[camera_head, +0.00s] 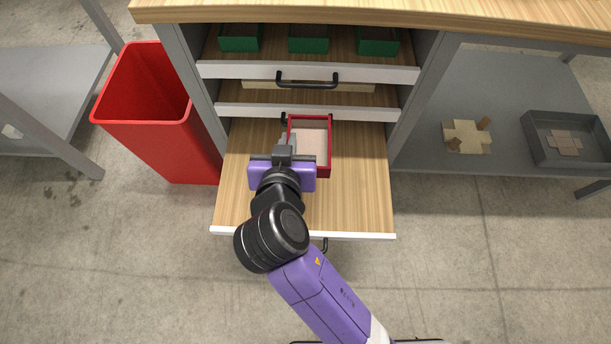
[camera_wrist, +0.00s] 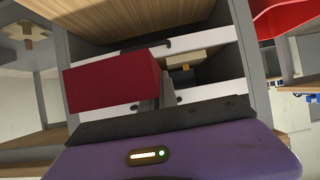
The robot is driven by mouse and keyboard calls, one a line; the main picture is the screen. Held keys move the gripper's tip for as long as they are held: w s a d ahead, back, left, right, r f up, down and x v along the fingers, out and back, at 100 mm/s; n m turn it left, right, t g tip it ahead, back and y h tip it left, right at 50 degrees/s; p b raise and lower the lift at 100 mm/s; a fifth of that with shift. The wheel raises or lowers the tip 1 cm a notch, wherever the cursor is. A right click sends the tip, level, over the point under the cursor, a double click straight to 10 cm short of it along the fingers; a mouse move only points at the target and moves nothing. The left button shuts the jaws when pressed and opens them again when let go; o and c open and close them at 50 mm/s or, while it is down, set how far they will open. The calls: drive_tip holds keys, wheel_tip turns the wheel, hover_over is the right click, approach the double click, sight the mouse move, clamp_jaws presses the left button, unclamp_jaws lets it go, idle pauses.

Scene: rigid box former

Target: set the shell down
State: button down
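The shell is a red open-topped box (camera_head: 325,152) with a pale inside floor, over the pulled-out wooden drawer (camera_head: 360,200) in the head view. Its red outer side (camera_wrist: 110,82) fills the left of the wrist view. My gripper (camera_head: 287,142) is at the shell's left wall in the head view. In the wrist view my fingers (camera_wrist: 162,90) are close together at the shell's edge, with the wall seemingly between them. My wrist hides part of the shell's near left side. I cannot tell whether its base touches the drawer.
Bare drawer surface lies right of and in front of the shell. Upper drawers (camera_head: 305,72) overhang behind it; one holds green boxes (camera_head: 308,40). A red bin (camera_head: 150,100) stands left. A grey tray (camera_head: 565,140) and a flat cardboard blank (camera_head: 463,138) lie on the right shelf.

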drive_tip(key=f+b, duration=0.2)
drive_tip(key=f, duration=0.4)
drive_tip(key=f+b, duration=0.3)
drive_tip(key=f, duration=0.4)
drive_tip(key=a+f+b, duration=0.1)
drive_tip(key=f+b, duration=0.2)
drive_tip(key=f, duration=0.4)
drive_tip(key=shift+s+f, duration=0.2)
drive_tip(key=c, duration=2)
unclamp_jaws()
drive_tip(key=shift+f+b, duration=0.15)
drive_tip(key=shift+b, duration=0.15)
drive_tip(key=shift+c, duration=0.2)
drive_tip(key=o, duration=0.4)
drive_tip(key=shift+r+p, duration=0.3)
drive_tip(key=p+v, duration=0.3)
drive_tip(key=v, duration=0.9)
drive_tip(key=shift+f, duration=0.1)
